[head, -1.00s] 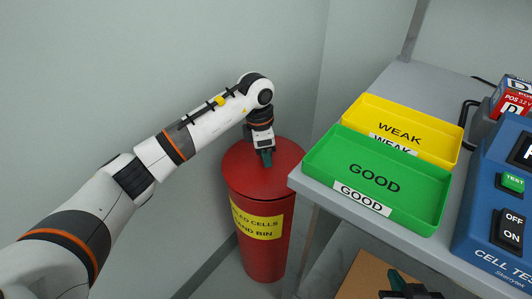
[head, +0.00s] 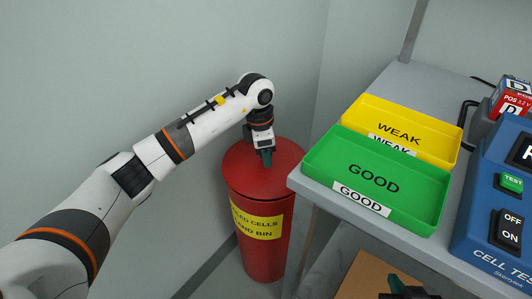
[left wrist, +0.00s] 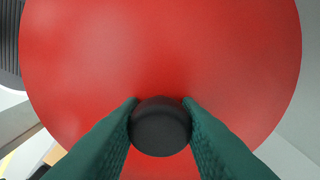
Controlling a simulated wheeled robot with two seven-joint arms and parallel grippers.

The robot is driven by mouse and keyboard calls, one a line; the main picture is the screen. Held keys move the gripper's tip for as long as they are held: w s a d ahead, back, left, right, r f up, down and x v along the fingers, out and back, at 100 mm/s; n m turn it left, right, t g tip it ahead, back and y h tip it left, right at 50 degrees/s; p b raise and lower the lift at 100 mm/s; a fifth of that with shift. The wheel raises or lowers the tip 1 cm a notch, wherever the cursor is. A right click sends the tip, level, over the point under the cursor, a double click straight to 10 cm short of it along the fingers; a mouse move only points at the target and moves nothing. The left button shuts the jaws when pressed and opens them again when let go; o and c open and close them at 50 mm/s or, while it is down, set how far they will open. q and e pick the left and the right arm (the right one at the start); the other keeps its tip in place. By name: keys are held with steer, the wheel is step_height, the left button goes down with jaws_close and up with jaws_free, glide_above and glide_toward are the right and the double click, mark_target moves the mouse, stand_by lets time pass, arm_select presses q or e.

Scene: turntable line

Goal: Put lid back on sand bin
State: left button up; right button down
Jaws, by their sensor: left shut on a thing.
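The red sand bin (head: 263,255) stands on the floor in the corner beside the bench, with a yellow label on its side. Its red lid (head: 240,168) lies over the bin's top; a thin dark line shows under its rim at the front. My left gripper (head: 266,160) is above the lid. In the left wrist view its green fingers are shut on the lid's round black knob (left wrist: 160,127), and the red lid (left wrist: 160,50) fills most of the picture. My right gripper (head: 402,288) is only partly in view at the bottom edge, and its fingertips cannot be made out clearly.
A grey bench (head: 312,189) stands right of the bin. On it are a green GOOD tray (head: 375,178), a yellow WEAK tray (head: 400,128), a blue cell tester (head: 490,235) and a red battery box (head: 513,97). Walls stand close behind and left of the bin.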

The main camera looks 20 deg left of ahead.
steer(key=shift+s, duration=0.1)
stand_by(0.3)
steer(key=shift+s+f, duration=0.15)
steer(key=shift+f, duration=0.05)
arm_select(q)
steer(key=shift+f, duration=0.15)
stand_by(0.7)
arm_select(e)
steer(key=shift+s+d+f+g, duration=0.15)
steer(key=shift+g, duration=0.15)
stand_by(0.5)
arm_select(q)
steer(key=o, duration=1.7)
arm_select(e)
steer(key=shift+s, duration=0.15)
